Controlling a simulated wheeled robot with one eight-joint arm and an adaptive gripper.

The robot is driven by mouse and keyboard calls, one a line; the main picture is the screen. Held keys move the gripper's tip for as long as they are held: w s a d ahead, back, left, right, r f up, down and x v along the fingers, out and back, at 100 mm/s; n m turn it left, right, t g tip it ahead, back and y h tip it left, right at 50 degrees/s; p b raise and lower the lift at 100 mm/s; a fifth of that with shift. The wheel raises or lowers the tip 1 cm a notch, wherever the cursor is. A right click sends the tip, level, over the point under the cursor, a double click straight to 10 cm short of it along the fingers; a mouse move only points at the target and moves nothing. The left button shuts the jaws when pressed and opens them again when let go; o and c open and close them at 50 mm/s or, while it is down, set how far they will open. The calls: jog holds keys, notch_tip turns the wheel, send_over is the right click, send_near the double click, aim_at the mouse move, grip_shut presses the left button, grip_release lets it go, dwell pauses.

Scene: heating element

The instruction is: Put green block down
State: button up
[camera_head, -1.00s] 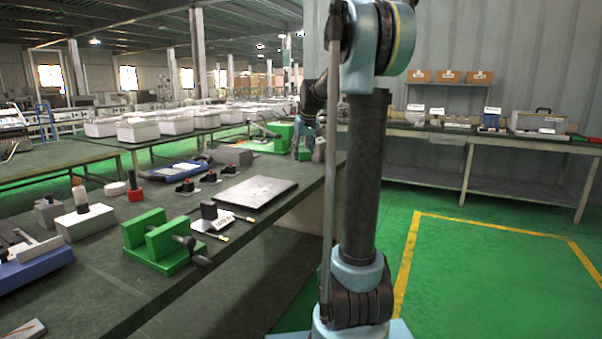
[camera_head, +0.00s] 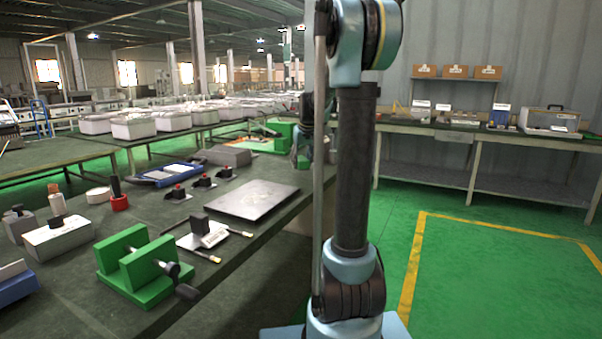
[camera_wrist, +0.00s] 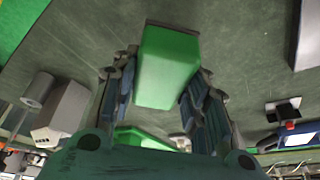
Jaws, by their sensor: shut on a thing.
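In the wrist view the green block (camera_wrist: 167,66) sits between the two dark fingers of my gripper (camera_wrist: 165,82), which is shut on it. The dark green bench top lies behind the block; whether the block touches it I cannot tell. In the head view my gripper (camera_head: 300,152) is small and partly behind my arm, at the far right end of the bench (camera_head: 150,205). The green block (camera_head: 304,162) shows there as a small patch at its tip.
On the bench are a green vise (camera_head: 140,268), a dark flat plate (camera_head: 250,199), a small white device with a black knob (camera_head: 204,237) and a grey box (camera_head: 227,155). A larger green thing (camera_head: 283,130) stands behind my gripper. Bench room left of the plate is partly bare.

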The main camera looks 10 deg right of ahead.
aim_at(301, 177)
notch_tip(301, 177, down, 4)
jog(key=shift+r, duration=0.1)
jog(key=shift+s+f, duration=0.1)
jog(key=shift+f, duration=0.1)
jog(key=shift+f, duration=0.15)
jog(key=o, duration=0.9)
jog(key=shift+f, duration=0.15)
jog(key=shift+o, duration=0.2)
